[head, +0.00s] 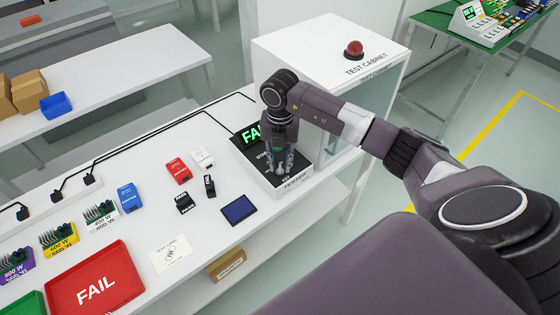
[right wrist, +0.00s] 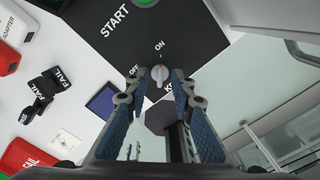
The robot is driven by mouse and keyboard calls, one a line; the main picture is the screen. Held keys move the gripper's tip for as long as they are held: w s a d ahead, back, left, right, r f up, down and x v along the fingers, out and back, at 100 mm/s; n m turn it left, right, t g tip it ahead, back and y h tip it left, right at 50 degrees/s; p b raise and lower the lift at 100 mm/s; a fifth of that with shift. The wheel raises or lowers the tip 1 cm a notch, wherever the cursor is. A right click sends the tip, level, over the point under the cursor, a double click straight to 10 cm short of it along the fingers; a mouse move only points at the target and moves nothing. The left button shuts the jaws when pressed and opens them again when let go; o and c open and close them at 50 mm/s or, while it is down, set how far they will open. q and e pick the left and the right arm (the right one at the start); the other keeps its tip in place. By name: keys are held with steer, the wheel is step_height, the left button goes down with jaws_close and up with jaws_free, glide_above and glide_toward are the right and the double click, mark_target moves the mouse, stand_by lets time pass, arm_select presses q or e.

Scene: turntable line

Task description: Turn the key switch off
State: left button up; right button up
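The key switch (right wrist: 160,75) is a small pale knob on the tester's black top, seen in the right wrist view. Its long side lies roughly in line with the ON mark above it; the OFF mark is to its upper left. My right gripper (right wrist: 160,83) is open, one blue-grey finger on each side of the knob, with narrow gaps. In the head view my right gripper (head: 283,165) points down over the tester (head: 262,172) and hides the switch. The tester's green display (head: 251,134) is partly covered by my arm; "FA" shows. My left gripper is out of view.
A white test cabinet (head: 290,55) with a red button (head: 354,49) stands behind the tester. Left on the bench are a dark blue pad (head: 239,209), small adapters (head: 178,171), a test card (head: 171,255) and a red FAIL tray (head: 125,259).

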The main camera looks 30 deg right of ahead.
steer(key=shift+c, duration=0.7)
jaws_close()
steer(key=n+b, duration=0.3)
steer(key=shift+f, duration=0.2)
steer(key=n+b, duration=0.3)
steer(key=n, duration=0.1)
steer(key=shift+n, duration=0.4)
steer(key=n+b, duration=0.3)
steer(key=n, duration=0.2)
steer(key=shift+r+b, duration=0.1)
steer(key=shift+b, duration=0.3)
steer(key=n+b, duration=0.2)
steer(key=n, duration=0.3)
steer(key=shift+r, duration=0.1)
steer(key=shift+n, duration=0.3)
